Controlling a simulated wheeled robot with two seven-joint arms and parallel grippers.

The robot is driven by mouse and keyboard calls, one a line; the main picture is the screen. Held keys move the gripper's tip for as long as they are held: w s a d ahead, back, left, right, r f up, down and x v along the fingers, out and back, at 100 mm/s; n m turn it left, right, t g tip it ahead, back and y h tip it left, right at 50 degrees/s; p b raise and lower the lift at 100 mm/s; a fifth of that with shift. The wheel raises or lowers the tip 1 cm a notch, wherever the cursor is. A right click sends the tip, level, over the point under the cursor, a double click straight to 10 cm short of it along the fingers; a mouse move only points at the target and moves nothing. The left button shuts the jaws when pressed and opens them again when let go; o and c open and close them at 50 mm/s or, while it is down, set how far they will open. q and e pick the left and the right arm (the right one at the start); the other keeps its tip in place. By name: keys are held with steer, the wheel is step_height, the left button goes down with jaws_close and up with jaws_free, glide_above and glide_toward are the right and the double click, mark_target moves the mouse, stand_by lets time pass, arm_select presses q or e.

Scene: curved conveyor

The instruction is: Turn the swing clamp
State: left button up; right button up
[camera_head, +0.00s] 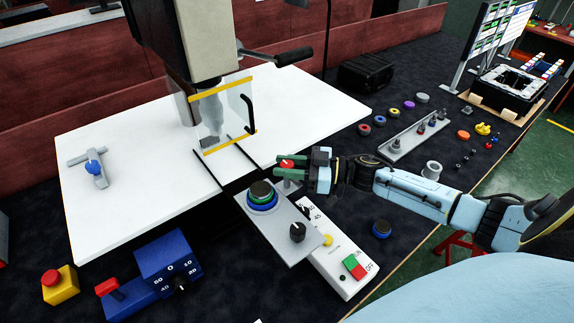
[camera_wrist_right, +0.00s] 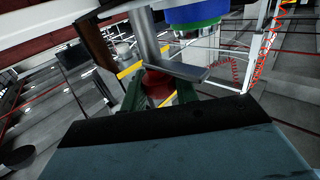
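The swing clamp shows in the right wrist view as a grey bent arm (camera_wrist_right: 184,71) with a red part (camera_wrist_right: 157,84) below it. In the head view only its small red part (camera_head: 287,163) shows clearly, beside the black-topped blue and green round stack (camera_head: 262,196). My right gripper (camera_head: 291,167) comes in from the right, its green fingers on either side of the red part. In the right wrist view the fingers (camera_wrist_right: 158,92) stand apart with the red part between them, and I see no clear contact. The left gripper is not in view.
The stack sits on a grey plate (camera_head: 280,238) with a black knob. A white control box (camera_head: 329,262) stands beside it. A press with a clear guard (camera_head: 226,118) stands behind on the white board (camera_head: 130,215). Several coloured discs and a grey pin rail (camera_head: 400,143) lie at right.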

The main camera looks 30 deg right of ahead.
steer(key=shift+c, duration=1.2)
steer(key=shift+r+m+t+h+p, duration=0.15)
steer(key=shift+m+t+h+p, duration=0.3)
steer(key=shift+p, duration=0.3)
steer(key=m+t+h+p, duration=0.2)
steer(key=h+p, duration=0.1)
steer(key=p, duration=0.1)
steer(key=shift+m+t, duration=0.25)
steer(key=shift+m+t+h+p, duration=1.05)
steer(key=shift+m+h, duration=0.25)
steer(key=shift+h, duration=0.55)
steer(key=o, duration=1)
steer(key=shift+c, duration=0.2)
